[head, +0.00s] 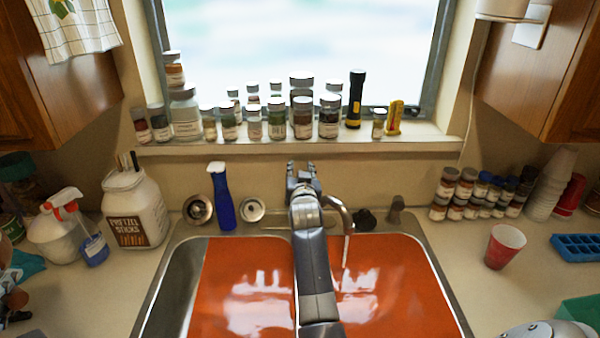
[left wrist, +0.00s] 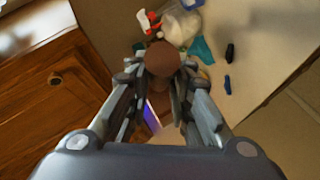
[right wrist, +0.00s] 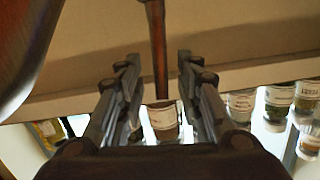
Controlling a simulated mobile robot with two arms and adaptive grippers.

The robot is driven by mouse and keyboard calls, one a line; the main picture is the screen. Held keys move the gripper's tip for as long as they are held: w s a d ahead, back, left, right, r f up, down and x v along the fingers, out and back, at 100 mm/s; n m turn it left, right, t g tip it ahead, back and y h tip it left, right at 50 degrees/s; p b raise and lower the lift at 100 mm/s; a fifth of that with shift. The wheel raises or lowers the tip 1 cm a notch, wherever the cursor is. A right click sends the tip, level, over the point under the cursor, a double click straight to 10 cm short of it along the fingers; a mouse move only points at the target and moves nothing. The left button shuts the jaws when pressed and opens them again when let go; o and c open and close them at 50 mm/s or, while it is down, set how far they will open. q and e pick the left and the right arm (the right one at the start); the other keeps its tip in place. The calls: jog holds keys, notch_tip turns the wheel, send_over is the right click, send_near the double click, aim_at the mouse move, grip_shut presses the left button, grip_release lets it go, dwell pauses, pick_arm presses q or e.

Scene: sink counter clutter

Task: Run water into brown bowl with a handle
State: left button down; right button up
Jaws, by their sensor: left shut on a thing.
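The brown bowl (left wrist: 162,60) shows as a round brown shape at the fingertips of my left gripper (left wrist: 160,80), which is shut on it. Its handle cannot be made out. In the head view a small brown shape at the lower left edge may be the bowl, but I cannot tell. The faucet spout (head: 341,210) arches over the right sink basin, and a thin water stream (head: 346,250) falls from it. My right gripper (head: 304,178) is at the faucet, hiding part of it. Its fingers stand apart in the right wrist view (right wrist: 157,80).
Two orange-red sink basins (head: 245,300) show no bowl under the water. A pretzel jar (head: 133,215) and spray bottle (head: 60,230) stand left. A red cup (head: 504,246) and small spice jars (head: 465,190) stand right. More jars (head: 302,115) line the windowsill.

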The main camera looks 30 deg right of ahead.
notch_tip(320, 180, up, 10)
dwell(0.6)
dwell(0.4)
